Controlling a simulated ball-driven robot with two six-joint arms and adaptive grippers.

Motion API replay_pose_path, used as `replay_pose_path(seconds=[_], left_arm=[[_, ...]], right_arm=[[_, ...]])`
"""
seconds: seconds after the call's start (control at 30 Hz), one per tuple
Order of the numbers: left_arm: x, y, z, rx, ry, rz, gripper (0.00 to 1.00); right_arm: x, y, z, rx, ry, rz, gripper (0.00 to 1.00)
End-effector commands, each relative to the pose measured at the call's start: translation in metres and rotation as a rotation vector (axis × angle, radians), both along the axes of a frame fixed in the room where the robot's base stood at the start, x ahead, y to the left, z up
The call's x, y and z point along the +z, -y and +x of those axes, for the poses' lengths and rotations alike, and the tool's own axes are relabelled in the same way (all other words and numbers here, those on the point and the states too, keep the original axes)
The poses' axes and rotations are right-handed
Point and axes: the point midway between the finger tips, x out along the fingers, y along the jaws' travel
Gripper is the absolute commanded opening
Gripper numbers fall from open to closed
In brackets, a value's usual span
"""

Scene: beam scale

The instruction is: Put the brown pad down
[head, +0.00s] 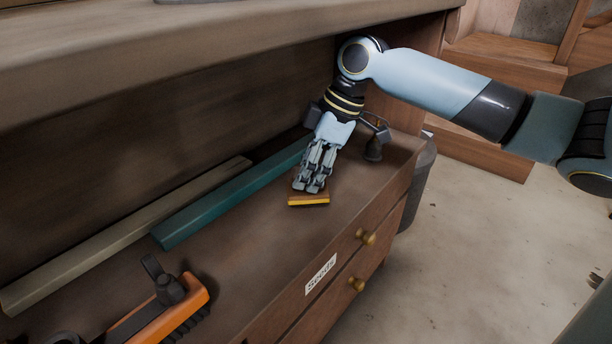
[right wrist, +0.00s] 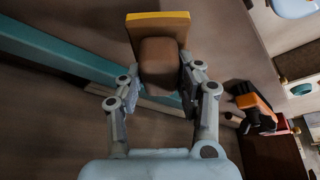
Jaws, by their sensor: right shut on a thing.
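The brown pad (head: 309,199) is a small block with a yellow edge. It sticks out below the fingertips of my right gripper (head: 311,187), over the dark wooden top near its front edge. In the right wrist view the pad (right wrist: 158,32) shows its broad brown part and yellow strip, with a rounded brown part between the two fingers. My right gripper (right wrist: 162,80) is shut on it. I cannot tell whether the pad touches the surface below. My left gripper is not in view.
A teal bar (head: 230,199) and a grey-brown bar (head: 120,236) lie left of the gripper. An orange and black tool (head: 165,310) is at the lower left. A dark object (head: 374,148) stands behind the gripper. Drawers with brass knobs (head: 366,237) face front.

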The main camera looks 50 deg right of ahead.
Motion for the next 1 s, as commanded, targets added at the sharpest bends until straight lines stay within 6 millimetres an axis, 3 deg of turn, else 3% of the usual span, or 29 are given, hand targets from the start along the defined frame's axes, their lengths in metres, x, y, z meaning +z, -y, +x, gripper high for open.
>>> replay_pose_path(seconds=[0.13, 0.33, 0.67, 0.7, 0.87, 1.0], left_arm=[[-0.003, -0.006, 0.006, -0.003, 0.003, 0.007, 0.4], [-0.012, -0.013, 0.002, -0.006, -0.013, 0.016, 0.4], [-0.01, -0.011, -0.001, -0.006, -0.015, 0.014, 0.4], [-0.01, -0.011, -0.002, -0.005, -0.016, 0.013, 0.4], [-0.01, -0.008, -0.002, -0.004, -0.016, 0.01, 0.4], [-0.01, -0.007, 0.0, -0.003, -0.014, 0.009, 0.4]], right_arm=[[-0.008, -0.003, 0.002, -0.001, -0.002, -0.001, 0.09], [-0.036, -0.002, 0.001, 0.0, -0.003, 0.0, 0.09], [-0.037, -0.002, 0.002, 0.001, 0.0, -0.001, 0.09], [-0.038, -0.002, 0.002, 0.001, 0.0, -0.001, 0.36], [-0.037, -0.002, 0.002, 0.001, 0.0, -0.001, 0.57], [-0.037, -0.002, 0.002, 0.001, 0.0, -0.001, 0.58]])
